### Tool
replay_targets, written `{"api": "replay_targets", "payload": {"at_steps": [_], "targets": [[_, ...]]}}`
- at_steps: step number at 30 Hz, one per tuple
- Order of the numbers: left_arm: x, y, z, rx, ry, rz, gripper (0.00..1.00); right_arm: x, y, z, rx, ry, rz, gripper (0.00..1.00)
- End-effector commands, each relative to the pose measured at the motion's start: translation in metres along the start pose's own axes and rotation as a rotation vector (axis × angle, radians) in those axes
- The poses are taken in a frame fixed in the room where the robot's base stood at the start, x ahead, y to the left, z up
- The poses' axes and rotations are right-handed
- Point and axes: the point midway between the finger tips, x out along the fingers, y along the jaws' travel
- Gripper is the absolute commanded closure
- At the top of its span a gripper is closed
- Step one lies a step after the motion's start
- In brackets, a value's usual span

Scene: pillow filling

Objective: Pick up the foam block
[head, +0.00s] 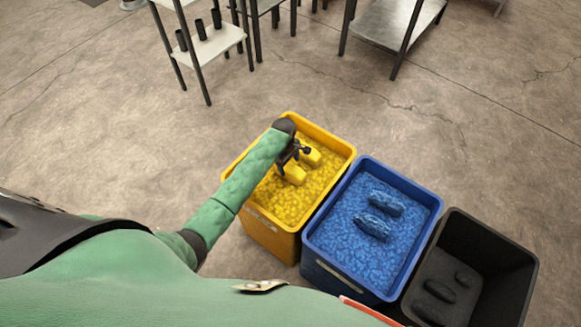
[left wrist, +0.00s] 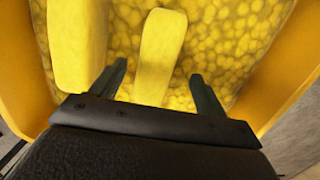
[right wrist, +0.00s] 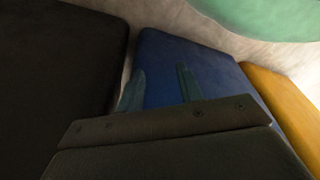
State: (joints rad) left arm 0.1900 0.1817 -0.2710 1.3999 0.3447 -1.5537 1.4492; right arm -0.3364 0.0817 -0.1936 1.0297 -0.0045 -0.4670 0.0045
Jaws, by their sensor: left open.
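Two yellow foam blocks (head: 293,174) (head: 311,156) lie on the yellow filling in the yellow bin (head: 268,236). My left gripper (head: 298,151) is over this bin, pointing down at the blocks. In the left wrist view the open left gripper (left wrist: 158,68) has one foam block (left wrist: 160,45) lying between the lines of its fingers. Whether the fingers reach down beside it I cannot tell. The other block (left wrist: 78,45) lies to the left, outside the fingers. My right gripper (right wrist: 160,69) is open and empty, facing the outside of the blue bin (right wrist: 210,80).
The blue bin (head: 318,275) holds two blue blocks (head: 385,203) (head: 372,227) on blue filling. The black bin (head: 525,262) holds two dark pieces (head: 440,291) (head: 464,279). The bins stand close together. Shelves (head: 212,45) stand at the back; floor between is clear.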

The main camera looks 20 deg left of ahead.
Motion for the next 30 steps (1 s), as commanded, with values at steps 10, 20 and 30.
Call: {"api": "replay_targets", "payload": {"at_steps": [10, 20, 30], "targets": [[0.028, 0.003, -0.002, -0.001, 0.001, -0.003, 0.26, 0.001, 0.011, 0.049, -0.008, -0.044, 0.008, 0.64], [0.061, 0.004, -0.003, -0.001, 0.001, 0.000, 0.26, 0.001, 0.007, 0.082, -0.006, -0.065, 0.005, 0.64], [0.064, 0.004, -0.003, -0.001, 0.001, 0.000, 0.42, 0.002, 0.007, 0.084, -0.005, -0.066, 0.004, 0.64]]}}
